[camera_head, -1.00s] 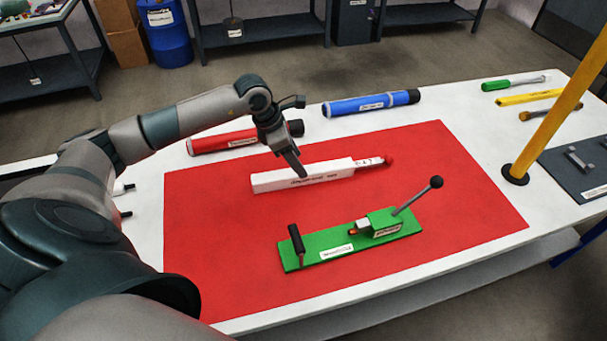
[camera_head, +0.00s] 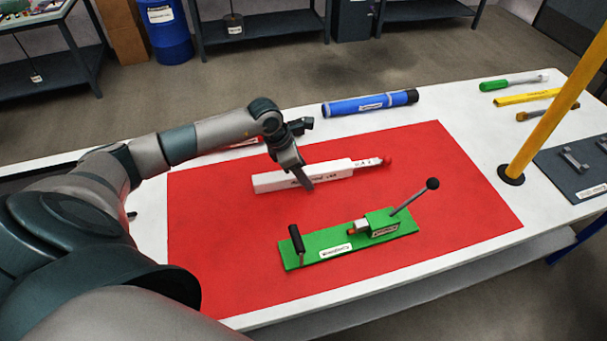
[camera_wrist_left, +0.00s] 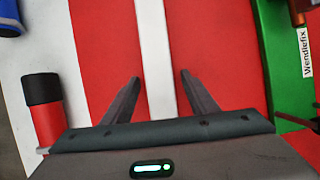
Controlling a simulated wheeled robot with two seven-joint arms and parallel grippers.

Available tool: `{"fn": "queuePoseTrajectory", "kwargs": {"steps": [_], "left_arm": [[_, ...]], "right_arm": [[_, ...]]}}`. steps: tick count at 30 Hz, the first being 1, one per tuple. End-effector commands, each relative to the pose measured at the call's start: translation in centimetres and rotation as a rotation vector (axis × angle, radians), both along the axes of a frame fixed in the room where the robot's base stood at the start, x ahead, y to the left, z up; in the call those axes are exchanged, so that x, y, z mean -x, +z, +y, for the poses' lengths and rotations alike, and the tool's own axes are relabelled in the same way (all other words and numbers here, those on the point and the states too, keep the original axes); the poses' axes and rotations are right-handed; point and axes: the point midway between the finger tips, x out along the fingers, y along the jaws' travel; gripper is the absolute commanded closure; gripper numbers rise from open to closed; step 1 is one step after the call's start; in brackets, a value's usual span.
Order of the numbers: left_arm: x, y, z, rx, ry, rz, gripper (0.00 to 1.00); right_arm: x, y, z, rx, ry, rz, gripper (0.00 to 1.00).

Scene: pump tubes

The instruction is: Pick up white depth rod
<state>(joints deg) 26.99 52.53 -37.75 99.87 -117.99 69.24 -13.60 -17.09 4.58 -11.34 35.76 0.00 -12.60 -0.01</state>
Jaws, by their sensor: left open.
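The white rod (camera_head: 272,182) lies on the red mat (camera_head: 220,252), with a narrower, red-tipped end pointing right. My left gripper (camera_head: 303,184) comes in from the left and points down at the rod, its fingers hiding part of the lettering. In the left wrist view the white rod (camera_wrist_left: 153,40) runs between the two open fingers of the left gripper (camera_wrist_left: 161,82). The fingers are apart from each other, with red mat showing on both sides of the rod. I cannot tell how far above the rod the fingertips are. My right gripper is not in view.
A green fixture (camera_head: 337,245) with a black-knobbed lever sits in front of the rod. A red tube (camera_wrist_left: 44,110) and a blue tube (camera_head: 370,103) lie behind. A yellow post (camera_head: 545,125) rises at the right. The mat's front left is clear.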

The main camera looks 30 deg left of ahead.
Motion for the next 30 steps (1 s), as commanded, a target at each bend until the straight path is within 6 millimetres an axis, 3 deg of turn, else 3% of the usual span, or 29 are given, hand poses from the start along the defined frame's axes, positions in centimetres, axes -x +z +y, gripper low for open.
{"fn": "queuePoseTrajectory", "kwargs": {"steps": [8,15,30], "left_arm": [[0.0,0.0,0.0,0.0,0.0,0.0,0.47],[0.0,0.0,0.0,0.0,0.0,0.0,1.0],[-0.2,1.3,0.0,0.0,-0.001,-0.005,1.0]], "right_arm": [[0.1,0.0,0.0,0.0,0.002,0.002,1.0],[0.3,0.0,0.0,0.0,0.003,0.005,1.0],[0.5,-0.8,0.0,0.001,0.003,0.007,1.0]]}}
